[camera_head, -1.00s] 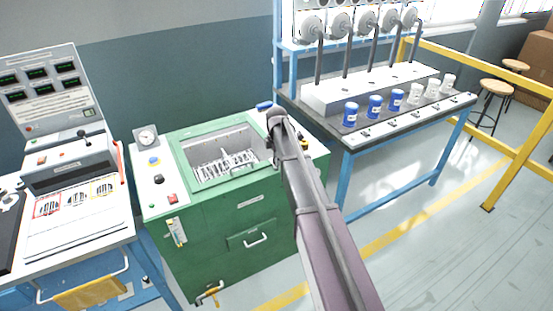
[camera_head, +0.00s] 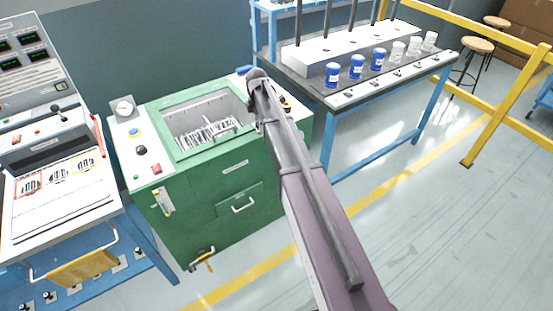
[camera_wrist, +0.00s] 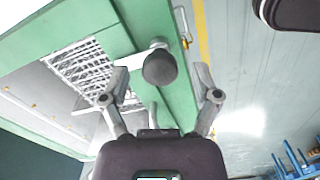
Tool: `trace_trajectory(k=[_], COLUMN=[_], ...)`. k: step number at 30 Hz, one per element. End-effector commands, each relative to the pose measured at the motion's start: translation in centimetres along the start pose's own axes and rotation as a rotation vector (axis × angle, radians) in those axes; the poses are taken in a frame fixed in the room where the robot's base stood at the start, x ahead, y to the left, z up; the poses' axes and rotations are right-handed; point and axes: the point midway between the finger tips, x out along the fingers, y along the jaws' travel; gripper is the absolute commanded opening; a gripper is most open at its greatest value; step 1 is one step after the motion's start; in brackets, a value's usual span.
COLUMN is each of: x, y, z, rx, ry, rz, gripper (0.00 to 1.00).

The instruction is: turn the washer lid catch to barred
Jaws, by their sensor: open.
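The green washer (camera_head: 215,205) stands in the middle of the head view, its top opening showing a wire basket (camera_head: 207,135). In the wrist view, a dark rounded knob (camera_wrist: 160,68) on a pale metal stem sits over the green frame (camera_wrist: 178,95) beside the basket; it appears to be the lid catch. My gripper (camera_wrist: 164,88) is open, with one finger on either side of the knob in the picture. I cannot tell how far the knob is from the fingers, or which setting it points to. In the head view my arm hides the catch and most of my gripper (camera_head: 258,118).
A control bench (camera_head: 65,210) stands left of the washer. Behind on the right is a blue-legged bench (camera_head: 326,150) with blue and white cups (camera_head: 357,67). A yellow rail (camera_head: 500,105) and stools (camera_head: 478,46) are farther right. Open floor lies in front on the right.

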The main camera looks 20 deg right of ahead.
Motion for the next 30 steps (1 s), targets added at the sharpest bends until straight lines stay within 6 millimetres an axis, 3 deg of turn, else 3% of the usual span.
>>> trace_trajectory(k=[30], x=[0.0], y=[-0.03], z=[0.0], rx=[0.629], ry=[0.0], rz=[0.0], gripper=[0.8])
